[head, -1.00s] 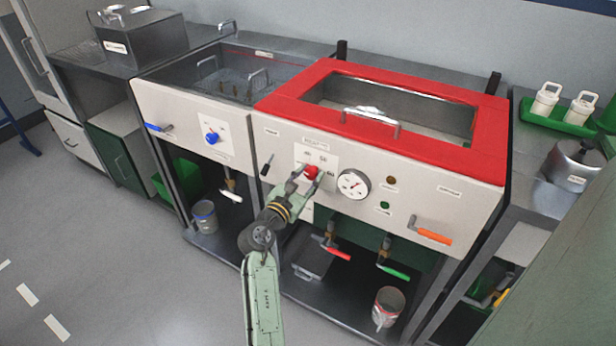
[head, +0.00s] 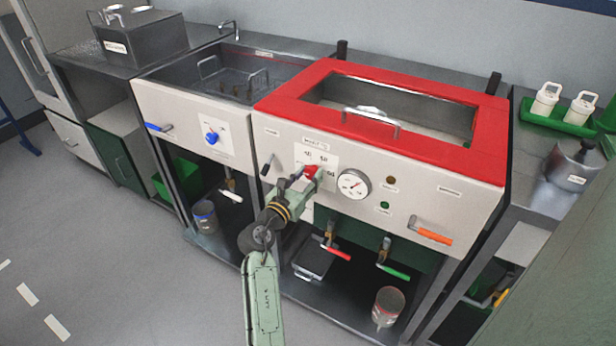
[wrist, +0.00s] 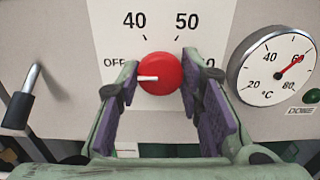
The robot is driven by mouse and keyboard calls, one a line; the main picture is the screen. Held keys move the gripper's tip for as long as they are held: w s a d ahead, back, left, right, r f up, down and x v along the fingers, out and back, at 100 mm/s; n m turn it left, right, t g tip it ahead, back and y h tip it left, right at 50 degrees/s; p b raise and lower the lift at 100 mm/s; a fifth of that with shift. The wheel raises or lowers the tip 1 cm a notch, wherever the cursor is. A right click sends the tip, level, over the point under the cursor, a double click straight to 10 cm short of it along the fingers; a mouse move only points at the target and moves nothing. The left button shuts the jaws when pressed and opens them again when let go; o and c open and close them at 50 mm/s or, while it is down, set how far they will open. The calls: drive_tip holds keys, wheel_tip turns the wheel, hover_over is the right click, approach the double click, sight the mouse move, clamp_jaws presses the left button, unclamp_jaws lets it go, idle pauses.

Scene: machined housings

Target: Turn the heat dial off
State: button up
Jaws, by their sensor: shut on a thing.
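The heat dial is a red knob (head: 312,171) on a white scale plate on the front of the red-topped bath. It also shows in the wrist view (wrist: 162,74), with OFF, 40, 50 and a partly covered label around it. Its white pointer mark points left, toward the OFF side and slightly below that word. My gripper (wrist: 160,85) is shut on the dial, with one purple-padded finger on its left and one on its right. In the head view my gripper (head: 304,180) reaches the dial from the front and hides part of the plate.
Right of the dial is a round gauge (head: 354,184), its red needle near 60 in the wrist view. A black lever (head: 267,166) sticks out on the left. Orange (head: 434,236), red (head: 337,252) and green (head: 394,271) handles lie lower right. A blue dial (head: 212,138) is farther left.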

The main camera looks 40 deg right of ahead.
drive_tip(key=o, duration=1.2)
drive_tip(key=shift+c, duration=0.2)
drive_tip(key=v, duration=1.2)
drive_tip(key=shift+w, duration=0.1)
